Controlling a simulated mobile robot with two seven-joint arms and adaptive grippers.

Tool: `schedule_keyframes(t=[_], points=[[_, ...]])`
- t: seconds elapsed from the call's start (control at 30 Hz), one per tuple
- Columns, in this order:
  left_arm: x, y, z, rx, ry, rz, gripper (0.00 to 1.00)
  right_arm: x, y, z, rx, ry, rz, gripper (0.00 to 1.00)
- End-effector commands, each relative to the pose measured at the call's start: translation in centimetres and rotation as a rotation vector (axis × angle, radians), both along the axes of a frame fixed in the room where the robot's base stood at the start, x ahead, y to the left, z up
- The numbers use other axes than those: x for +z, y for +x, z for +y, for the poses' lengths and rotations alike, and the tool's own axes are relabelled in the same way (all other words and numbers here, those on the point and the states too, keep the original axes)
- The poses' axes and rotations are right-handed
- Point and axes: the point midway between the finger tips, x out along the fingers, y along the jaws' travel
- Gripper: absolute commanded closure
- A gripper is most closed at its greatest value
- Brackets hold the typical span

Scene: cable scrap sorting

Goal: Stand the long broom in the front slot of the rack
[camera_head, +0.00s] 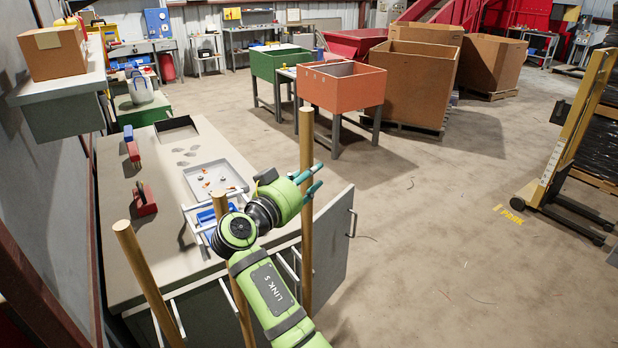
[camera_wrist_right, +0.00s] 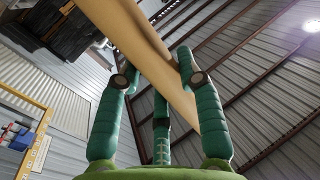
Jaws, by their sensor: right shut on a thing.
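A long wooden handle (camera_head: 306,135), which I take to be the long broom, stands nearly upright in the head view. My right gripper (camera_head: 312,182) is shut on it below its top end. In the right wrist view the handle (camera_wrist_right: 148,50) passes between the teal fingers of the same gripper (camera_wrist_right: 158,74). The broom's lower end and head are not visible. Two other wooden handles, one at the left (camera_head: 140,265) and one partly behind my arm (camera_head: 236,300), stand among pale bars (camera_head: 288,265), apparently of the rack. The front slot cannot be made out. My left gripper is out of view.
A grey workbench (camera_head: 125,225) holds a tray (camera_head: 190,172) with small scraps, a blue bin (camera_head: 208,216) and red tools (camera_head: 145,200). An orange bin (camera_head: 342,88) and cardboard boxes (camera_head: 412,90) stand behind. The floor at right is clear up to a yellow lift (camera_head: 565,140).

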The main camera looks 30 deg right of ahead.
Motion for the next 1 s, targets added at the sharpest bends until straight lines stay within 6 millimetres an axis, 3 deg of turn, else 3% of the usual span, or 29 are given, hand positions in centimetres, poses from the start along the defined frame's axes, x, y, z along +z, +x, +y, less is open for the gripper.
schedule_keyframes(t=[1.0], points=[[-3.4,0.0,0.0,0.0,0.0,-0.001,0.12,0.1,3.2,0.3,0.001,-0.003,-0.006,1.0]])
